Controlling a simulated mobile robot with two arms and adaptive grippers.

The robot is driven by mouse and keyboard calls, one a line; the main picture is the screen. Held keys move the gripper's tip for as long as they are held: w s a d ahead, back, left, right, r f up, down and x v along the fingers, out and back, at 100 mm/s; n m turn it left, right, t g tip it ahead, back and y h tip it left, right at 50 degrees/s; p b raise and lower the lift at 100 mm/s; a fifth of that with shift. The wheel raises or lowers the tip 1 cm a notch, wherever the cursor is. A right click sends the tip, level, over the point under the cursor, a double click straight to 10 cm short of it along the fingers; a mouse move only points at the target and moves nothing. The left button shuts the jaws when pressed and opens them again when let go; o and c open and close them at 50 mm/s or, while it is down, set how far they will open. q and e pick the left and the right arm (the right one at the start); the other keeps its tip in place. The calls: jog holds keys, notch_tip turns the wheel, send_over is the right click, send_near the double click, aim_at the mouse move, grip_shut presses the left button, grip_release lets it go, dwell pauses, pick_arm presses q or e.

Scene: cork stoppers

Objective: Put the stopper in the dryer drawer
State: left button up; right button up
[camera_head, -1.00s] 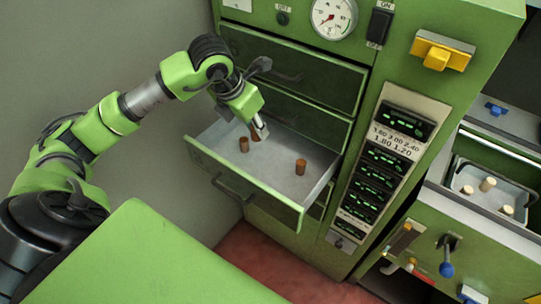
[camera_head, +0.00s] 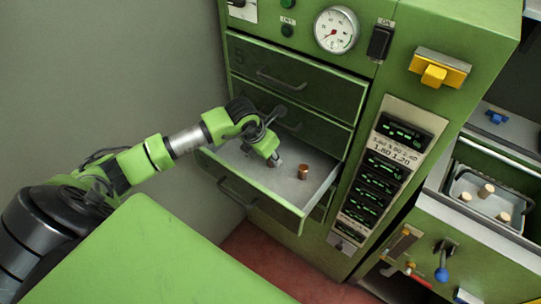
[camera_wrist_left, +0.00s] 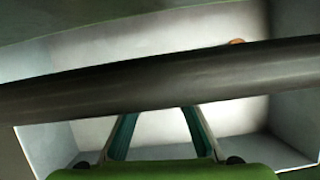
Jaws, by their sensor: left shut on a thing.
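The dryer drawer (camera_head: 286,190) is pulled out of the green cabinet, its pale metal floor showing. My left gripper (camera_head: 274,161) reaches down into it, near the floor, and is shut on a stopper; the gripper hides this stopper in the head view. A brown cork stopper (camera_head: 303,172) stands upright in the drawer, right of the gripper and apart from it. In the left wrist view, the fingers (camera_wrist_left: 159,122) are over the drawer floor (camera_wrist_left: 245,110), their tips hidden by a dark bar. An orange-brown stopper edge (camera_wrist_left: 237,41) shows beyond the bar. My right gripper is not in view.
A dark bar (camera_wrist_left: 160,77), probably a drawer handle, crosses close before the wrist camera. Closed drawers (camera_head: 290,75) are above the open one. A tray (camera_head: 478,207) with several pale stoppers stands at right. A green surface (camera_head: 150,255) fills the front left.

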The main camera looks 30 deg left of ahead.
pick_arm(q)
jog(key=shift+s+f, duration=0.1)
jog(key=shift+f, duration=0.25)
jog(key=shift+s, duration=0.1)
jog(key=shift+f, duration=0.2)
jog(key=o, duration=0.7)
jog(key=shift+r, duration=0.1)
